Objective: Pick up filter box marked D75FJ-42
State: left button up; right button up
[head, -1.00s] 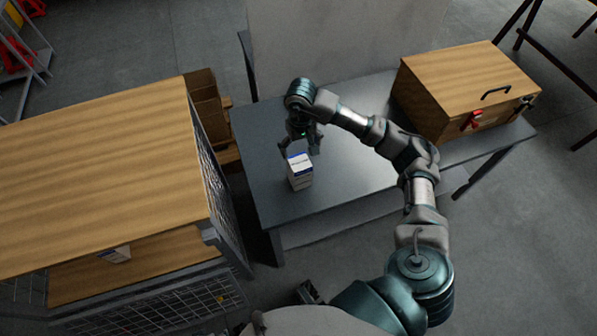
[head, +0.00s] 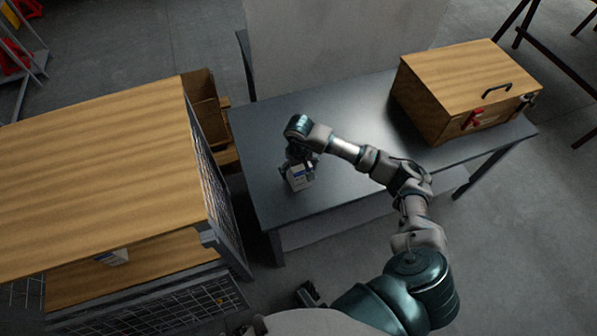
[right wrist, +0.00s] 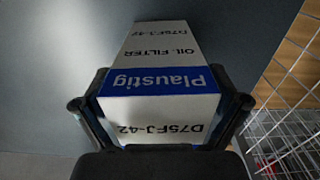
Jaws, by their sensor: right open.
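The white and blue filter box (head: 299,179) stands upright on the grey table near its front left part. In the right wrist view the box (right wrist: 160,105) shows "Plaustig", "OIL FILTER" and "D75FJ-42", upside down. My right gripper (head: 298,168) is at the box from above and behind. In the right wrist view its open fingers (right wrist: 162,112) are on either side of the box, close to its walls; whether they touch it I cannot tell. The gripper hides part of the box in the head view.
The grey table (head: 345,100) has free room right of the box. A wooden chest (head: 460,85) with a black handle stands at its right end. A wood-topped mesh rack (head: 95,175) is at left, with another small box (head: 112,257) on its lower shelf.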

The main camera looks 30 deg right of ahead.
jog(key=c, duration=1.5)
jog(key=shift+r, duration=0.15)
jog(key=shift+c, duration=0.2)
